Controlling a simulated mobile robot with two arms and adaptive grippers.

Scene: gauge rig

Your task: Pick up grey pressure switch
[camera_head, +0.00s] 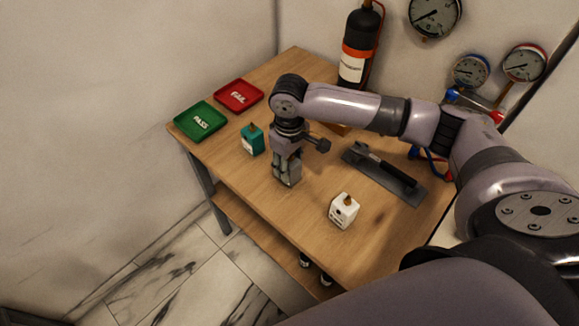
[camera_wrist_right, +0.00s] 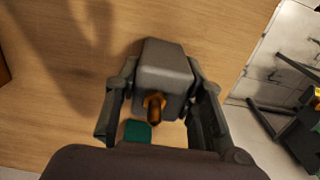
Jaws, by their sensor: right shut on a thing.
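The grey pressure switch (camera_wrist_right: 166,72) shows in the right wrist view as a grey block with a brass fitting on top. My right gripper (camera_wrist_right: 163,100) has a finger on each side of it and is shut on it. In the head view my right gripper (camera_head: 287,178) points down at the middle of the table, and the switch is largely hidden between its fingers. I cannot tell whether the switch touches the table. My left gripper is in neither view.
A teal switch (camera_head: 252,140) stands left of the gripper, a white switch (camera_head: 343,211) to its right. Green PASS (camera_head: 182,122) and red FAIL (camera_head: 220,99) trays lie at the far left of the table (camera_head: 240,187).

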